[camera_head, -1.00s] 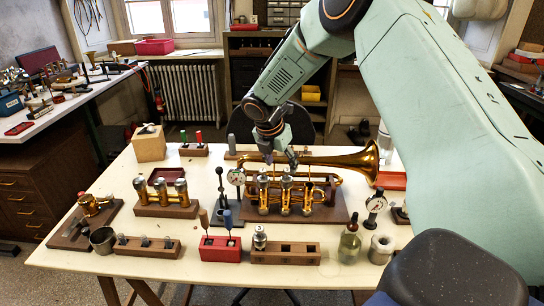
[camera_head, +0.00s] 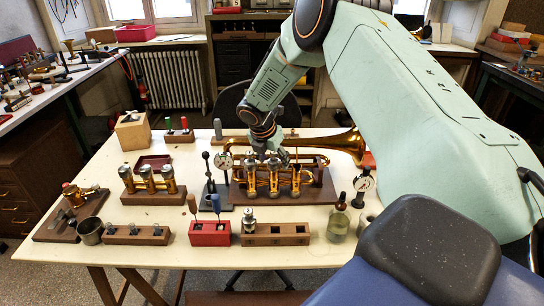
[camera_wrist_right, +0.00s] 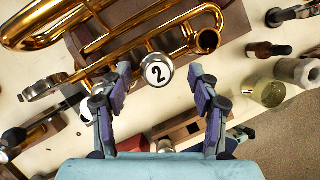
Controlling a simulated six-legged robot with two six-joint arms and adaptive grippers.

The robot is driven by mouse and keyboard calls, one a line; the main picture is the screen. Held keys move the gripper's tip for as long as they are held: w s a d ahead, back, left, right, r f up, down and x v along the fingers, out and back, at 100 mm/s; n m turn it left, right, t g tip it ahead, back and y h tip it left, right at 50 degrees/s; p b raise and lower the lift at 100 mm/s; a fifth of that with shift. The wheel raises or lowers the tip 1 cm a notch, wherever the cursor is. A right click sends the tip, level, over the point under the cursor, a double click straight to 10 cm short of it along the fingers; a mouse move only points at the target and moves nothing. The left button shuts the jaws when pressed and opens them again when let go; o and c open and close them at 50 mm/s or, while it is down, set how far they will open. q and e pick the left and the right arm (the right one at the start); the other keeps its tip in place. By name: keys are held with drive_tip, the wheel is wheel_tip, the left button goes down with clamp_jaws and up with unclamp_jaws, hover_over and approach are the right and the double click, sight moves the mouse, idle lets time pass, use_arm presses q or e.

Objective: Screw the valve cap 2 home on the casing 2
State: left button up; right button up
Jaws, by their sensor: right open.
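The valve cap 2 (camera_wrist_right: 157,70) is a silver cap with a white top marked 2, seen nearly end-on in the wrist view. My right gripper (camera_wrist_right: 163,76) is open, with one finger on each side of the cap and a visible gap to both. In the head view the right gripper (camera_head: 275,154) is above the middle casing of the brass horn (camera_head: 340,146). The casing 2 (camera_head: 274,182) stands upright in the horn's row of three. The gripper partly hides its top, and I cannot tell how far down the cap sits. My left gripper is not in view.
A dial gauge (camera_head: 223,160) stands left of the horn and another gauge (camera_head: 363,182) right of it. A red block (camera_head: 210,238), a wooden block (camera_head: 290,236) and a glass bottle (camera_head: 338,222) are in front. Bare table lies between the blocks and horn.

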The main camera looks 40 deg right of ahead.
drive_tip(key=shift+w+d+f, duration=0.15)
drive_tip(key=shift+w+f, duration=0.05)
drive_tip(key=shift+f, duration=0.05)
drive_tip(key=c, duration=0.3)
drive_tip(key=shift+s+r, duration=0.1)
drive_tip(key=shift+r, duration=0.05)
drive_tip(key=c, duration=0.5)
drive_tip(key=shift+c, duration=1.4)
drive_tip(key=o, duration=0.5)
clamp_jaws()
drive_tip(key=m, duration=0.1)
drive_tip(key=m+g, duration=0.1)
drive_tip(key=shift+w+m+p, duration=0.2)
drive_tip(key=shift+m+p, duration=0.1)
drive_tip(key=shift+m+g, duration=0.5)
drive_tip(key=shift+m, duration=0.8)
